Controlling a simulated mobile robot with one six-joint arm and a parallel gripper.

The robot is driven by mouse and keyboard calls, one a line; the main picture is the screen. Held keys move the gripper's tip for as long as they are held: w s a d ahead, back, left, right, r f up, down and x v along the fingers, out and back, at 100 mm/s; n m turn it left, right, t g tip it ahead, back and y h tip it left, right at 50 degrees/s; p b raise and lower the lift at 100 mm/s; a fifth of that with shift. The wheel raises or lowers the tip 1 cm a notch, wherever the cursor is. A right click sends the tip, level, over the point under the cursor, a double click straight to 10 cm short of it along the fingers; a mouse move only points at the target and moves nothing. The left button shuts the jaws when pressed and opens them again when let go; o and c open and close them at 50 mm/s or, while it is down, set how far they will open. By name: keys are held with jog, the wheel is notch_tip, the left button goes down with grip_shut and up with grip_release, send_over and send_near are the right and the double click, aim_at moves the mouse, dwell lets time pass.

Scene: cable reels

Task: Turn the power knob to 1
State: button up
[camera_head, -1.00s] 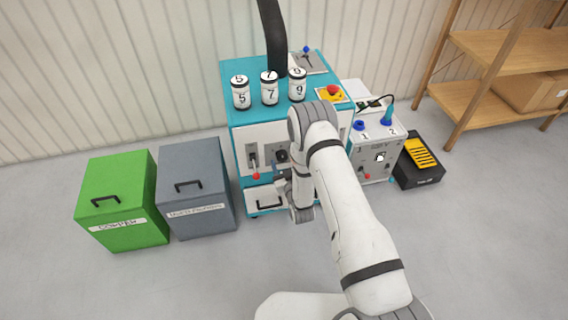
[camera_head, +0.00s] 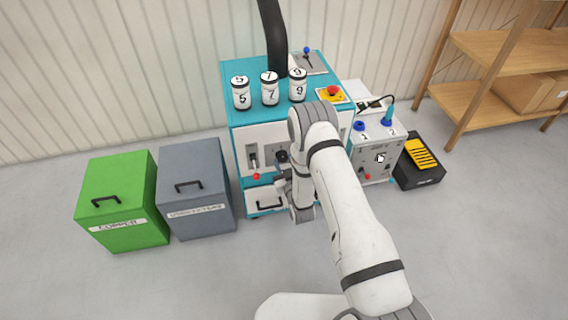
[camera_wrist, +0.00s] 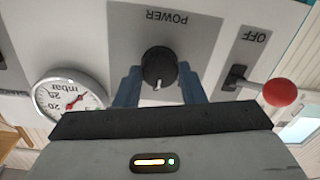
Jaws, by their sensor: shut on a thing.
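The black power knob (camera_wrist: 158,66) sits on a grey plate marked POWER, which appears upside down in the wrist view. Its white pointer mark faces the bottom of that picture. My gripper (camera_wrist: 160,88) has its two blue fingers on either side of the knob, shut on it. No number marks around the knob can be read. In the head view the knob (camera_head: 282,156) shows on the front of the teal and white machine (camera_head: 235,140), with my gripper (camera_head: 283,172) just below it and partly hidden by my arm.
A lever with a red ball (camera_wrist: 280,92) stands close beside the knob, by an OFF label. A round mbar gauge (camera_wrist: 70,93) is on the other side. Below the panel is a drawer handle (camera_head: 268,205). Green (camera_head: 120,190) and grey (camera_head: 195,180) bins stand left.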

jog(key=shift+n, duration=0.3)
jog(key=n+b, duration=0.3)
jog(key=n, duration=0.1)
jog(key=shift+f, duration=0.1)
jog(key=n+b, duration=0.3)
jog(key=n, duration=0.2)
jog(key=shift+r, duration=0.2)
dwell(0.3)
jog(key=o, duration=1)
jog(key=v, duration=0.7)
jog(key=shift+s+p, duration=0.4)
